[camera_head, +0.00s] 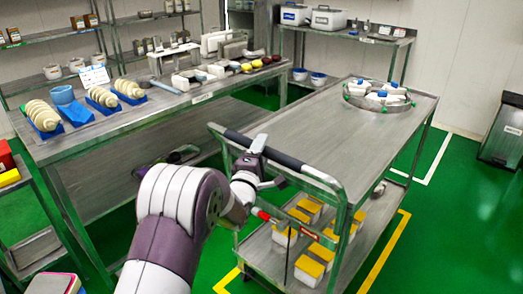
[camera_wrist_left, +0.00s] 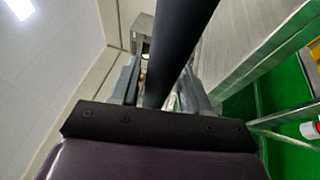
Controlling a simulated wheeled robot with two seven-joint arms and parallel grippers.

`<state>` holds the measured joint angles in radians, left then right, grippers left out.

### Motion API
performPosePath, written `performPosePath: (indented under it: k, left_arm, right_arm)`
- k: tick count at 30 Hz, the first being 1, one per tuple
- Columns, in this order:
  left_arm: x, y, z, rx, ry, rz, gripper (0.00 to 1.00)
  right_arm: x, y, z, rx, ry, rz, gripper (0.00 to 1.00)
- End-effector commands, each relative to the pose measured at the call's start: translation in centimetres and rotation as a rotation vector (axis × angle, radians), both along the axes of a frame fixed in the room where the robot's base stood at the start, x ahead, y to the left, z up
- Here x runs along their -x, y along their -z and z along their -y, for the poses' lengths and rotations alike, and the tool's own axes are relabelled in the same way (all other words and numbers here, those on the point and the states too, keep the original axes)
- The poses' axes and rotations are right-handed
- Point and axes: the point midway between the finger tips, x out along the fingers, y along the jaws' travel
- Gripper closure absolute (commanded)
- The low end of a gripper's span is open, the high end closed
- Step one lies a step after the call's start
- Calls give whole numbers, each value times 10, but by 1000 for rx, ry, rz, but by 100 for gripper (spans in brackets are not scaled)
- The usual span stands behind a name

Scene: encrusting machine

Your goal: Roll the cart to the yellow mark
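The metal cart (camera_head: 330,140) has a top shelf, a lower shelf and a black push handle (camera_head: 310,172) at its near end. A round tray (camera_head: 348,98) with white, blue-topped items is on top; several yellow-lidded boxes (camera_head: 310,267) are below. My left gripper (camera_head: 256,148) is at the handle. In the left wrist view the black bar (camera_wrist_left: 172,50) runs between its fingers (camera_wrist_left: 160,95), which appear closed on it. Yellow floor lines (camera_head: 385,254) show beside the cart's right side and near its lower-left corner. My right gripper is not in view.
A long metal table (camera_head: 150,112) with food trays and machine parts stands left of the cart. A back table (camera_head: 345,36) holds white containers. A grey bin (camera_head: 505,130) is at the right. White corner lines (camera_head: 437,160) mark the green floor, which is open at the right.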

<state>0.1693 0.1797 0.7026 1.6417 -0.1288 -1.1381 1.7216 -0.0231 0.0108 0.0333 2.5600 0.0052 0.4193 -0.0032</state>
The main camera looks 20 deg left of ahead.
Motion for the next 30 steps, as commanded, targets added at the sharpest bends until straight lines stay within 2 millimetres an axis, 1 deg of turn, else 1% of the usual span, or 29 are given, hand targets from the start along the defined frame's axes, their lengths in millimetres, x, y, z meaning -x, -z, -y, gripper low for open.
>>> performPosePath:
  k: [8,11,14,17,21,24,27,30]
  left_arm:
    - [0,0,0,0,-1,0,44]
    - [5,1,0,1,-1,-1,44]
    - [19,4,1,1,-1,-2,44]
    - [43,7,2,1,-2,0,44]
    - [79,15,4,1,-1,-2,44]
    - [101,19,5,1,-1,-1,44]
    - [116,21,5,1,-2,-1,44]
    - [123,23,6,1,-1,0,44]
  right_arm:
    - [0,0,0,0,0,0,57]
    - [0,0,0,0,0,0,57]
    - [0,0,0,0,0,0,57]
    - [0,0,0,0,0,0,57]
    - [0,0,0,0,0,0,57]
    - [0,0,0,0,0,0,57]
    - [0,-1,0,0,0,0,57]
    - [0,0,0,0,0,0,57]
